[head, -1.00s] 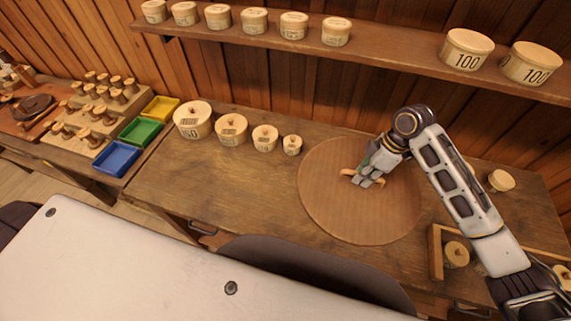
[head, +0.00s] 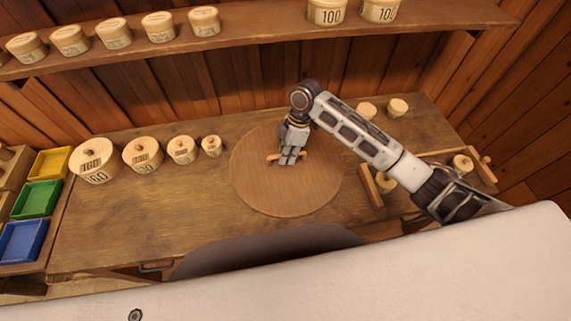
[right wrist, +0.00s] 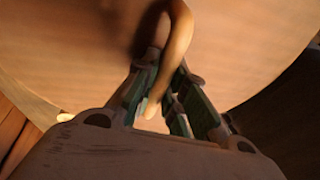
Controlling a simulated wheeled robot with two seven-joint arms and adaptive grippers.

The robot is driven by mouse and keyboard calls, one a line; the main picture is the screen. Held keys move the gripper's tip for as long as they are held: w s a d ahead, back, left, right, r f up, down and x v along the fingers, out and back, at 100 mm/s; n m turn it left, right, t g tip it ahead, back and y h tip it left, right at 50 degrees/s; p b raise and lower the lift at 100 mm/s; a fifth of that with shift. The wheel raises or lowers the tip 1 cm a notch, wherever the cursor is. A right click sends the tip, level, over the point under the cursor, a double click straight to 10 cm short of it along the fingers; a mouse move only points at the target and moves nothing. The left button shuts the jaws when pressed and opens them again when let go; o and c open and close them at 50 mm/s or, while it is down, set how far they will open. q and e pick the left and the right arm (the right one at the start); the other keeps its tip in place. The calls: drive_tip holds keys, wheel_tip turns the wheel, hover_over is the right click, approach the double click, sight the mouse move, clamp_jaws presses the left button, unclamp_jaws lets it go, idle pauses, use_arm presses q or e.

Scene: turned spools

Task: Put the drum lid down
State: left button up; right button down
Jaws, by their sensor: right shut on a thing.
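The drum lid (head: 262,190) is a large, flat, round wooden disc with a bar handle (head: 302,155) at its middle. It is level over the right-centre of the workbench (head: 140,220). I cannot tell whether it touches the bench top. My right gripper (head: 288,160) comes down from above and is shut on the handle. In the right wrist view the curved handle (right wrist: 180,40) passes between the fingers (right wrist: 158,110), and the lid (right wrist: 240,50) fills most of the view. My left gripper is not in view.
Lidded round boxes (head: 94,160) stand in a row left of the lid. Blue (head: 22,240), green (head: 38,198) and yellow (head: 50,162) trays lie at far left. A wooden frame (head: 370,187) and small boxes are at right. A chair back (head: 260,245) stands in front.

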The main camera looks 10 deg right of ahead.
sight(287, 166)
drive_tip(key=shift+f, duration=1.1)
drive_tip(key=shift+f+p, duration=0.45)
drive_tip(key=shift+f, duration=1.45)
drive_tip(key=c, duration=1.5)
unclamp_jaws()
drive_tip(key=shift+f, duration=0.15)
drive_tip(key=b+v, duration=0.2)
drive_tip(key=v, duration=1)
